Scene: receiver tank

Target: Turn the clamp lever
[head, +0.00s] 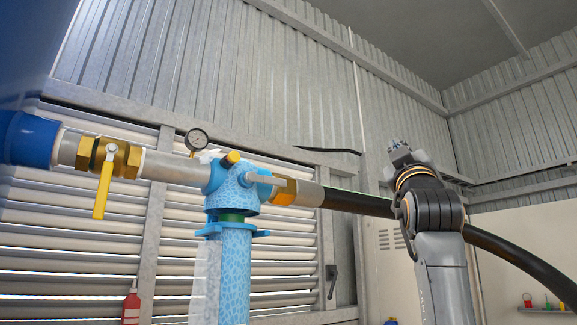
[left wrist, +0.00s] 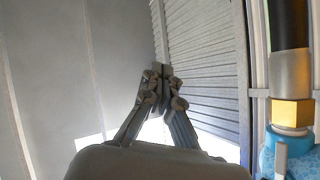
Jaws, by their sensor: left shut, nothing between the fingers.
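A blue pipe head (head: 230,182) sits on an upright blue patterned pipe (head: 236,275), with a blue flanged collar (head: 250,233) at the joint. A short pale grey bar (head: 262,178) stands out from the head near a brass fitting (head: 285,192); it looks like the clamp lever, though I cannot be sure. In the left wrist view the bar (left wrist: 281,160) is at the lower right corner. My left gripper (head: 400,152) is raised right of the fittings, near the black hose. Its fingers (left wrist: 161,72) are shut and empty, apart from the bar. My right gripper is out of view.
A black hose (head: 355,202) runs from the brass fitting behind my left arm. A valve with a yellow handle (head: 101,190), a pressure gauge (head: 196,140) and a blue tank (head: 25,137) are at left. Slatted louvres (head: 80,230) stand behind. Above the pipework is free room.

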